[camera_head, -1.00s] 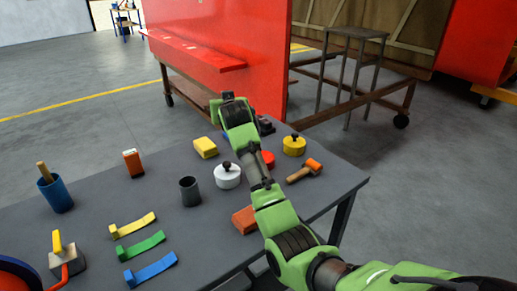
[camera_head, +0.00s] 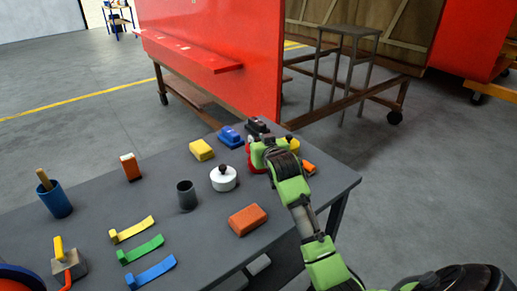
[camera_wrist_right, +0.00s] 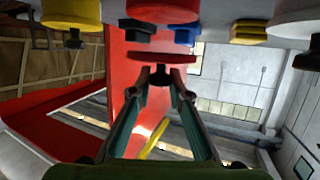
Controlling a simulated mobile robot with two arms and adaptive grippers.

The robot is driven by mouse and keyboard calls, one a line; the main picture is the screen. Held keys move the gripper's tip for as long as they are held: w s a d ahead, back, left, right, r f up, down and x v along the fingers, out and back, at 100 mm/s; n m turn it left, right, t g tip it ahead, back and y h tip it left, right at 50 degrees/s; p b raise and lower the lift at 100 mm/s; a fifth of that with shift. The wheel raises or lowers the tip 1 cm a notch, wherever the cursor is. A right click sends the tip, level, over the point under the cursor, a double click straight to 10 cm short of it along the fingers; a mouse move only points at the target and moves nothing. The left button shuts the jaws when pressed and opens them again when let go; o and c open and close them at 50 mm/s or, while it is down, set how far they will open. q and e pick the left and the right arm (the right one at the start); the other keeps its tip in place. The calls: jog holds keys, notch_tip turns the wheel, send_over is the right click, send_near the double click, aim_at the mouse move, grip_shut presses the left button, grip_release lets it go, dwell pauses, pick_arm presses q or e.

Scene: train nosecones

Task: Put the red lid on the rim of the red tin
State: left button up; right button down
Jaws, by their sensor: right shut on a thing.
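My right gripper (camera_head: 254,150) is shut on the black knob of the red lid (camera_wrist_right: 163,57). The wrist view is upside down, with the fingertips (camera_wrist_right: 160,76) on the knob. The red tin (camera_wrist_right: 162,10) shows there beyond the lid, with a gap between lid and tin, so the lid is held above the tin and apart from it. In the head view my gripper and wrist cover most of the lid and the tin; only a little red shows beside them. My left gripper is not in view.
A white lidded tin (camera_head: 223,179) stands close left of my gripper. A yellow tin (camera_head: 293,144) and a mallet (camera_head: 309,167) are partly hidden at its right. Blue (camera_head: 230,137) and black (camera_head: 257,125) objects lie behind. An orange block (camera_head: 247,220) lies in front.

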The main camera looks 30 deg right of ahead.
jog(key=f, duration=0.2)
jog(key=shift+s+d+f+p, duration=0.1)
jog(key=shift+s+f+p, duration=0.15)
jog(key=shift+f+p, duration=0.1)
jog(key=shift+f, duration=0.35)
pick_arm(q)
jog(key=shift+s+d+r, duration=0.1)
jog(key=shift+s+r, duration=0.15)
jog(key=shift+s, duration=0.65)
pick_arm(e)
jog(key=shift+f, duration=0.15)
jog(key=c, duration=1.9)
grip_release()
pick_arm(q)
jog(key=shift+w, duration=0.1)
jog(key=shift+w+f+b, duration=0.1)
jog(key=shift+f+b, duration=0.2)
jog(key=shift+b, duration=0.05)
pick_arm(e)
jog(key=v, duration=1.2)
